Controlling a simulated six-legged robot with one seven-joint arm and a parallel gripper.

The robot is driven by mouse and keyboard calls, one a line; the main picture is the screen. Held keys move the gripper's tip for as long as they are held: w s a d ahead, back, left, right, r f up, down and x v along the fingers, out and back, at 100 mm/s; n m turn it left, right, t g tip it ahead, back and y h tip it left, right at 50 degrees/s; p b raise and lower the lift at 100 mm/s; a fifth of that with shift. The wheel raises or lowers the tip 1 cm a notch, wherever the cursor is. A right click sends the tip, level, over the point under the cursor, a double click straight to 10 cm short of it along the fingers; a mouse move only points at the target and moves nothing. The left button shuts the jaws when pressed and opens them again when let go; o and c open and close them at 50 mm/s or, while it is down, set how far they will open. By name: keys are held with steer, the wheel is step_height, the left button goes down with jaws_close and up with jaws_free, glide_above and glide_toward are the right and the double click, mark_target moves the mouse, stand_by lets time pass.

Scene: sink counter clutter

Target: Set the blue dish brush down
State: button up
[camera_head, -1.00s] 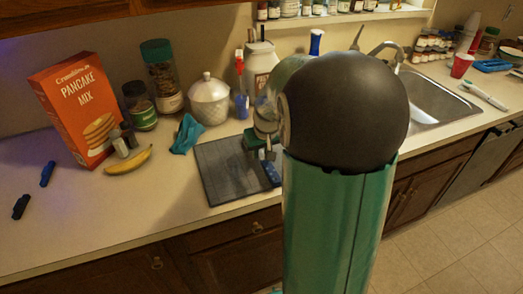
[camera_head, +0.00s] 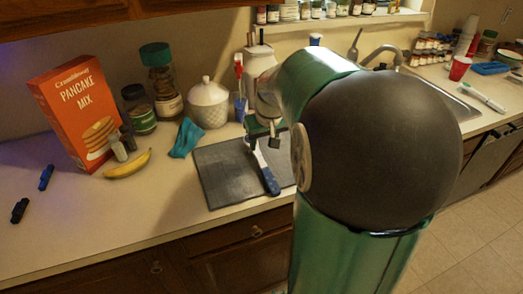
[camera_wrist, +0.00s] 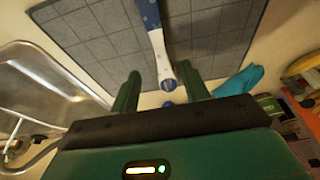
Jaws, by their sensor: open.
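The blue dish brush (camera_head: 267,172) lies on the grey drying mat (camera_head: 220,180). Its blue handle points toward the counter's front edge and its white neck runs back under my gripper (camera_head: 262,142). In the wrist view the brush (camera_wrist: 156,44) runs between my two spread fingertips (camera_wrist: 160,80), with a gap on each side. The fingers are open and hold nothing. The brush's far end is partly hidden by my gripper in the head view.
A teal cloth (camera_head: 186,138) lies left of the mat, with a white lidded jar (camera_head: 208,104) behind. The sink (camera_head: 470,112) is right, partly hidden by my arm.

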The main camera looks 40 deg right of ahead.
steer(key=v, duration=0.5)
stand_by(0.4)
